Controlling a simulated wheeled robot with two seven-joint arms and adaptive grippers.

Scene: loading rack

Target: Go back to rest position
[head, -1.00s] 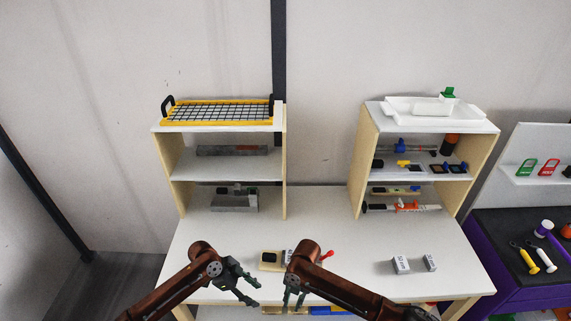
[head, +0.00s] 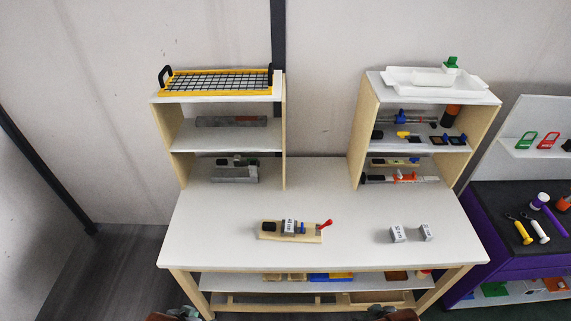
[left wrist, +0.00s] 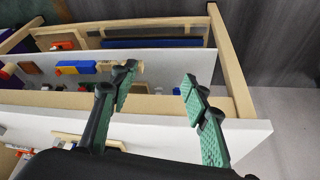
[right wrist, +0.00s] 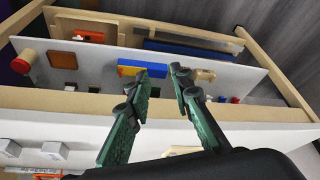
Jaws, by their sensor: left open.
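My left gripper (left wrist: 157,84) is open and empty in the left wrist view, its green-padded fingers well apart. My right gripper (right wrist: 161,80) is also empty in the right wrist view, its fingertips separated by a narrower gap. Both wrist views look at the front edge and lower shelf of the white workbench (head: 350,230). In the head view only small parts of my arms show at the bottom edge, in front of the bench and clear of its top.
A wooden block with a grey clamp and red-handled part (head: 290,230) lies on the bench. Two grey blocks (head: 397,234) stand to its right. Shelf units rise at the back left (head: 187,145) and back right (head: 365,140). A purple cart (head: 470,250) stands at right.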

